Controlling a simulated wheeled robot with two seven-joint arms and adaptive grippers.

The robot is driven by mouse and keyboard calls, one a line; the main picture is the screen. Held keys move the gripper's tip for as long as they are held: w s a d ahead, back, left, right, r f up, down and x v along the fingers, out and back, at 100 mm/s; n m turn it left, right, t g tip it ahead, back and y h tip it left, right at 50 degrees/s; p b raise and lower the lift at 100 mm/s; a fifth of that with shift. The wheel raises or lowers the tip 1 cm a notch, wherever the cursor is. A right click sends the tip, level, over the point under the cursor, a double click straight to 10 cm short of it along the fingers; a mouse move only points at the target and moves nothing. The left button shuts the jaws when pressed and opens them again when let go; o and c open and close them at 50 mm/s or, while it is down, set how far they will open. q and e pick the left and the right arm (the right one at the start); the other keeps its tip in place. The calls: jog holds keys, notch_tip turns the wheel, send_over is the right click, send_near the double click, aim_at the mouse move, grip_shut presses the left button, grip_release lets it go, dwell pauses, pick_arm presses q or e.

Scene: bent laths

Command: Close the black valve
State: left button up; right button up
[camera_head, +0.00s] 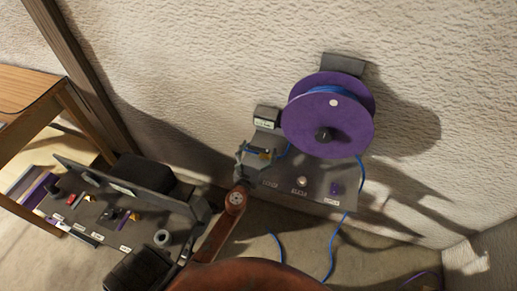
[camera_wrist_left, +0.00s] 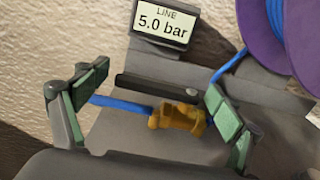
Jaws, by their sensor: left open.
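The black valve shows in the left wrist view as a flat black lever (camera_wrist_left: 155,87) above a brass body (camera_wrist_left: 178,117) on the blue hose. The lever lies roughly parallel to the hose. In the head view the brass body (camera_head: 265,154) is small beside my gripper and the lever is hard to make out. My left gripper (camera_wrist_left: 150,106) is open, with one green-padded finger left of the valve and the other right of it. I see no clear contact. In the head view the left gripper (camera_head: 249,164) is at the grey bracket. My right gripper is not in view.
A gauge reading "LINE 5.0 bar" (camera_wrist_left: 164,18) stands just behind the valve. A purple spool (camera_head: 312,125) with blue hose is to the right. A labelled panel (camera_head: 285,188) with small knobs lies below it. Another cluttered panel (camera_head: 125,220) and a wooden table (camera_head: 25,90) are left.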

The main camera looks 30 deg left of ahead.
pick_arm(q)
jog(key=c, duration=1.7)
